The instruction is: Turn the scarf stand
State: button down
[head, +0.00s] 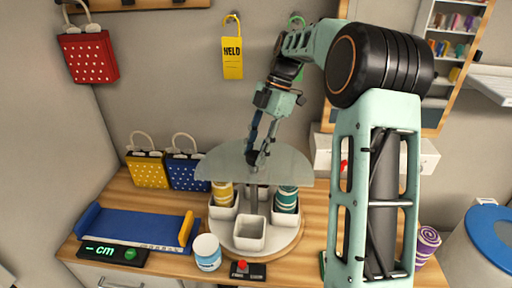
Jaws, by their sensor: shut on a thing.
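The scarf stand (262,256) is a round, pale turntable on the wooden counter. It carries white bins (249,234) around a central post, under a translucent grey half-disc (222,163). A yellow-striped rolled scarf (222,191) stands in the left bin and a green-striped one (287,197) in the right bin. The front bin looks empty. My gripper (257,160) points down at the middle of the stand, at the half-disc. It is shut on the stand's top part, which the fingers mostly hide. The back of the stand is hidden.
A white jar (206,252) and a red-button box (242,268) stand close in front. A blue measuring tray (132,232) lies left. Yellow (147,170) and blue (188,172) bags stand behind. A purple roll (427,240) is right of my arm, which hides part of the counter.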

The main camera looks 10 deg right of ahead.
jog(key=shift+n, duration=0.4)
dwell(0.4)
jog(key=c, duration=1.4)
grip_release()
jog(key=shift+r, duration=0.1)
notch_tip(320, 180, up, 10)
jog(key=shift+f, duration=0.1)
